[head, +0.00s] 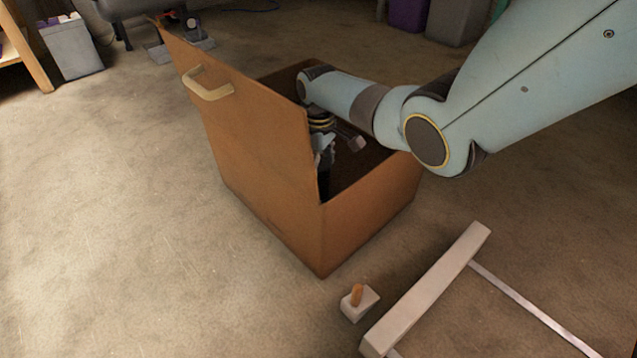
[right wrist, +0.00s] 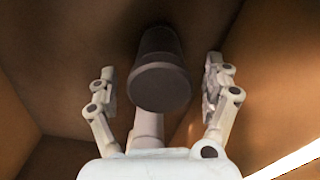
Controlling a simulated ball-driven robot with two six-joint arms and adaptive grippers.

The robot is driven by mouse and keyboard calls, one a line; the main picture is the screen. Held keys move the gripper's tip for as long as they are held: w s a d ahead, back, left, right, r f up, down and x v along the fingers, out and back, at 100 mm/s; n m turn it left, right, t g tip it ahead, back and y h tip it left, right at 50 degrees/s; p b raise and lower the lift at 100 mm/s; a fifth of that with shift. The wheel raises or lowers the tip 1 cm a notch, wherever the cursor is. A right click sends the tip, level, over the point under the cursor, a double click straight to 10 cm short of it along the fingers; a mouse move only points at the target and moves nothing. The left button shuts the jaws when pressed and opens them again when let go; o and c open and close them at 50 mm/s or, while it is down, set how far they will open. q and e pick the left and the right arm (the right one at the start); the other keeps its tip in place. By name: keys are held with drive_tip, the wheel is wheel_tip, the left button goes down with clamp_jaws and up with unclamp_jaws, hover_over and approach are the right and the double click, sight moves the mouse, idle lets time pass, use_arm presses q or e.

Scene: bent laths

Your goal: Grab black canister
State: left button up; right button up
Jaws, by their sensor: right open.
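The black canister (right wrist: 160,80) is in the right wrist view, a dark cylinder inside the brown box, seen with its round end toward the camera. My right gripper (right wrist: 161,88) is open, with one finger on each side of the canister and a visible gap on both sides. In the head view my right arm reaches down into the open brown box (head: 370,215), and the right gripper (head: 325,155) is partly hidden by the box's raised front panel. The canister cannot be made out in the head view. My left gripper is not in view.
The box's upright panel (head: 240,130) has a pale handle (head: 208,83). A small block with an orange peg (head: 358,300) and a pale wooden frame (head: 430,290) lie on the floor in front. A grey bin (head: 70,48) stands at the back left. The left floor is clear.

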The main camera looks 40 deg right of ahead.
drive_tip(key=c, duration=1.4)
drive_tip(key=shift+c, duration=0.2)
